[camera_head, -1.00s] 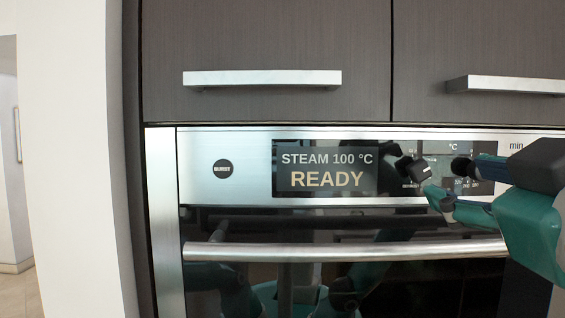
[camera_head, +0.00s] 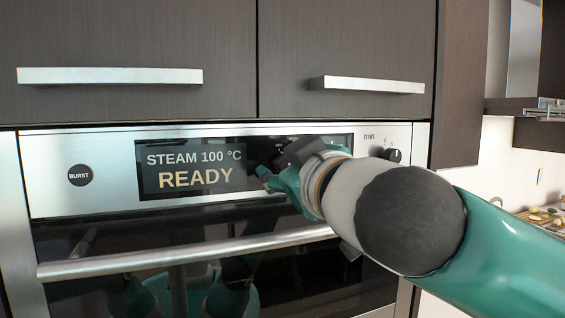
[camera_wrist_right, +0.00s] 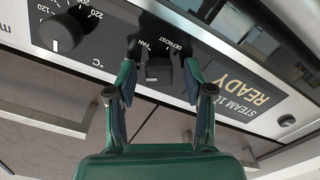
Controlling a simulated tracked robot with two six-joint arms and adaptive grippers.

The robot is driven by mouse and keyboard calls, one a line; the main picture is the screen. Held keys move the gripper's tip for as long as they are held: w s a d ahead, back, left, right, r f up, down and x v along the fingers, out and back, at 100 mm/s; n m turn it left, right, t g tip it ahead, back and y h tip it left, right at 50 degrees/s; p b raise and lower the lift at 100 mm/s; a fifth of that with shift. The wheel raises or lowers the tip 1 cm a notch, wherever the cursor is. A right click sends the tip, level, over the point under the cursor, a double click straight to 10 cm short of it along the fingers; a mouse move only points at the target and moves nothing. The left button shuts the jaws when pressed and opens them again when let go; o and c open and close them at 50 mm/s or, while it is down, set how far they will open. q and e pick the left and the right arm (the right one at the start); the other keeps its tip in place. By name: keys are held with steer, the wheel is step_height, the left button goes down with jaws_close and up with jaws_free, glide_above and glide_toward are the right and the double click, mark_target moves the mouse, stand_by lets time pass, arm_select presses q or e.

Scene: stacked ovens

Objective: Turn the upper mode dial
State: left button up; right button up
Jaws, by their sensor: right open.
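The upper mode dial (camera_wrist_right: 158,70) is a dark knob with FAN and DEFROST printed by it, seen upside down in the right wrist view. My right gripper (camera_wrist_right: 161,55) is open, with one finger on each side of the dial. I cannot tell whether either finger touches it. In the head view my right gripper (camera_head: 268,178) is at the oven panel, just right of the display, and my arm hides most of it and the dial. My left gripper is not in view.
The display (camera_head: 195,170) reads STEAM 100 °C READY. A round BURST button (camera_head: 79,175) is at left. A temperature dial (camera_wrist_right: 60,32) sits beside the mode dial, and a min dial (camera_head: 392,155) is at right. The oven handle (camera_head: 190,252) runs below; cabinet handles (camera_head: 110,76) are above.

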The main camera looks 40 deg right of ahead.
jaws_close()
steer(key=shift+a, duration=0.2)
steer(key=shift+d, duration=0.15)
